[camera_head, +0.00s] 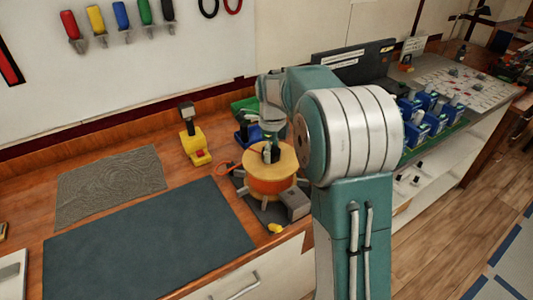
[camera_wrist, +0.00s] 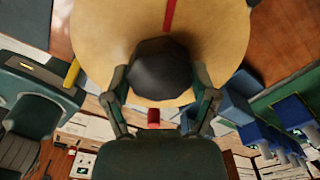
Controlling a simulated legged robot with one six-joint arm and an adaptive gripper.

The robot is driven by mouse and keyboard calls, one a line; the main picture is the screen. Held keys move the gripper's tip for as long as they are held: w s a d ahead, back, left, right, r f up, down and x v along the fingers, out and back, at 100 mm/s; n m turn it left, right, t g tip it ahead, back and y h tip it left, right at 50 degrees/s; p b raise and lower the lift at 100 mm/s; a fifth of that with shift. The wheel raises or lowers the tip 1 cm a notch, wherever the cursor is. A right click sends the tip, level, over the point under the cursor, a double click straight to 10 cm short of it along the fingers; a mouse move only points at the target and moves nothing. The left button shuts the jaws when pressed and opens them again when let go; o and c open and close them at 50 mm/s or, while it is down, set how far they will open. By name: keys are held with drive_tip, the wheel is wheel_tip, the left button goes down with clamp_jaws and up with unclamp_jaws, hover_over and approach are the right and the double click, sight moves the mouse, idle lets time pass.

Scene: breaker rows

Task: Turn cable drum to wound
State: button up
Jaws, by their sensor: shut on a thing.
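The cable drum (camera_head: 270,185) stands on the bench, with a pale wooden top disc and an orange winding below it. In the wrist view the disc (camera_wrist: 95,35) fills the upper middle, with a dark knob (camera_wrist: 160,68) on it. A red stripe (camera_wrist: 170,14) runs on the disc above the knob. A yellow mark (camera_wrist: 72,73) shows at the disc's lower left edge, apart from the red stripe. My gripper (camera_wrist: 160,82) is shut on the knob, one finger at each side. In the head view my gripper (camera_head: 271,152) points down onto the drum's top.
A yellow box with a dark handle (camera_head: 195,145) stands left of the drum. A dark mat (camera_head: 150,240) and a grey textured mat (camera_head: 110,188) lie on the bench. Several blue breakers (camera_head: 425,115) stand at the right. A grey block (camera_head: 293,204) sits beside the drum.

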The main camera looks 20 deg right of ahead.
drive_tip(key=shift+m, duration=0.8)
drive_tip(key=shift+r+m, duration=0.1)
drive_tip(key=shift+m, duration=1.4)
drive_tip(key=o, duration=1.2)
wheel_tip(320, 180, up, 12)
